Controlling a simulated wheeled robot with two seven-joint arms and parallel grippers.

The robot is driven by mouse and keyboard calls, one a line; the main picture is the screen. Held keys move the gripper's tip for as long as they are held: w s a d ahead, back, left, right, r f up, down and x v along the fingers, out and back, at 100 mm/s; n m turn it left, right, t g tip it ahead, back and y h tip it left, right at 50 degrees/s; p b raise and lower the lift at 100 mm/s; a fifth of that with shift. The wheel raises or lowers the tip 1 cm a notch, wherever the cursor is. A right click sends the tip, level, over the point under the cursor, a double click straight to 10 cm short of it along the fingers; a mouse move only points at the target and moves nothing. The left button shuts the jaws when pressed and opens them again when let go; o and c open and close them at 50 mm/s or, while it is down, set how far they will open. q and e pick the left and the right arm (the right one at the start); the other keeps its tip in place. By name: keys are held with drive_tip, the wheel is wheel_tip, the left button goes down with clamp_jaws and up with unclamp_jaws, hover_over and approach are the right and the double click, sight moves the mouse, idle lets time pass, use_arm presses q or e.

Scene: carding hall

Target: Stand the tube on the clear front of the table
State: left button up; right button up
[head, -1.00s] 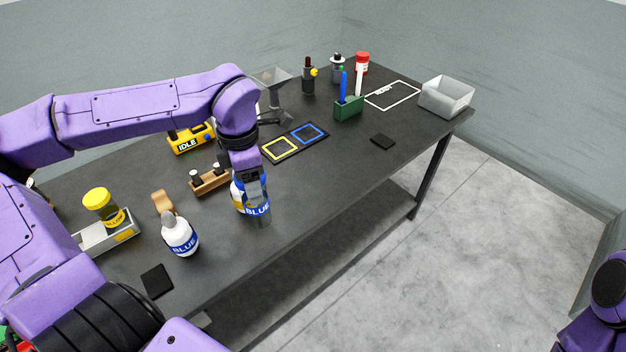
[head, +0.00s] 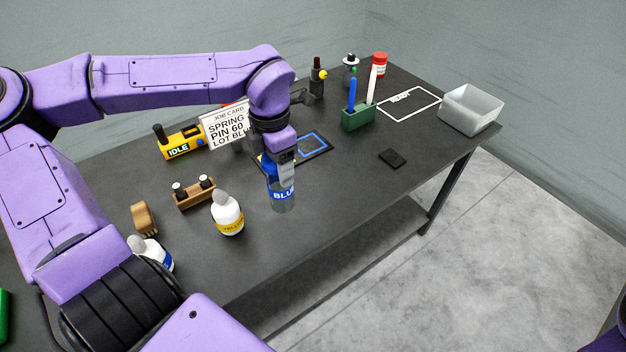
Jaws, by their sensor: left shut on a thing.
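The tube (head: 283,199) is clear with a blue label reading BLUE, and it is upright. My left gripper (head: 282,172), pointing down, is shut on its upper part. The tube is over the table (head: 330,235), towards the front edge; I cannot tell whether its base touches the top. The clear front of the table lies in front of and to the right of the tube. My right gripper is not in view; only a bit of that arm shows at the lower right.
A yellow-labelled white bottle (head: 228,214) stands just left of the tube. Behind are a wooden rack (head: 194,194), a job card (head: 226,128) and a mat with a blue square (head: 325,150). A dark pad (head: 392,158), green holder (head: 357,119) and pale bin (head: 470,110) are right.

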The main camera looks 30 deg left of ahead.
use_arm(q)
drive_tip(key=w+f+b, duration=0.3)
drive_tip(key=w+f, duration=0.8)
drive_tip(key=f, duration=0.1)
drive_tip(key=shift+w+a, duration=0.2)
drive_tip(key=shift+w, duration=0.05)
drive_tip(key=shift+f, duration=0.2)
drive_tip(key=o, duration=1.4)
drive_tip(key=shift+c, duration=0.2)
